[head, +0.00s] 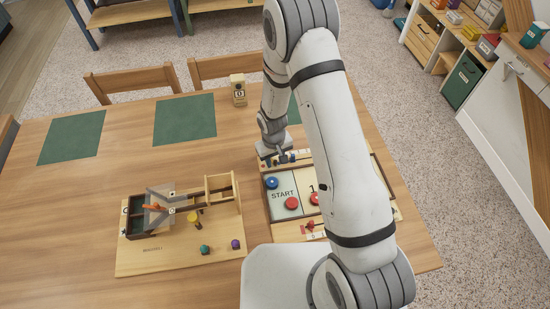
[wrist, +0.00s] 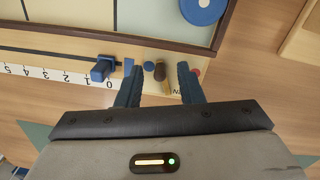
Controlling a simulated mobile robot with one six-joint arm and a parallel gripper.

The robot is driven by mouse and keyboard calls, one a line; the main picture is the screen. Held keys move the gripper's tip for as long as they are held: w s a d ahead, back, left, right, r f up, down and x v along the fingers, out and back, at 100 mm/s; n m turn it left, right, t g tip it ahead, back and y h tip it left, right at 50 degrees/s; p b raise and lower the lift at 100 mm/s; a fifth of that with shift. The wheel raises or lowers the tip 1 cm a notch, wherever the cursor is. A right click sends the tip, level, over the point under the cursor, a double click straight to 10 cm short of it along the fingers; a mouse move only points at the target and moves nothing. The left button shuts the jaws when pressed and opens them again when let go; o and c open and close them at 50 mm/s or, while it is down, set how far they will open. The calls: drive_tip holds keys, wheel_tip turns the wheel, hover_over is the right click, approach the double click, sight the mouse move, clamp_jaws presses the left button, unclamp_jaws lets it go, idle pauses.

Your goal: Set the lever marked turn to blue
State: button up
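In the wrist view the lever has a brown knob (wrist: 160,71) on a small pale plate at the edge of the game board (wrist: 100,35). A blue dot (wrist: 148,66) lies close to the knob's left and a red dot (wrist: 197,71) farther to its right. The partly covered lettering beside it ends in "N". My gripper (wrist: 156,70) is open, with one finger on each side of the knob; gaps show and contact cannot be told. In the head view my gripper (head: 280,160) is at the board's far left edge, and the lever cannot be made out.
A blue peg (wrist: 103,68) stands at 0 on a number strip (wrist: 50,75), just left of my gripper. Blue and red discs (head: 291,203) lie on the board. A wooden ramp toy (head: 180,250) stands left of it.

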clamp_jaws()
drive_tip(key=shift+f, duration=0.1)
drive_tip(key=shift+w+d+f+n+b, duration=0.15)
drive_tip(key=shift+n+b, duration=0.15)
drive_tip(key=shift+b, duration=0.45)
drive_tip(key=shift+d+r+n+b, duration=0.1)
drive_tip(key=shift+r+n+b, duration=0.2)
drive_tip(key=shift+n, duration=0.2)
unclamp_jaws()
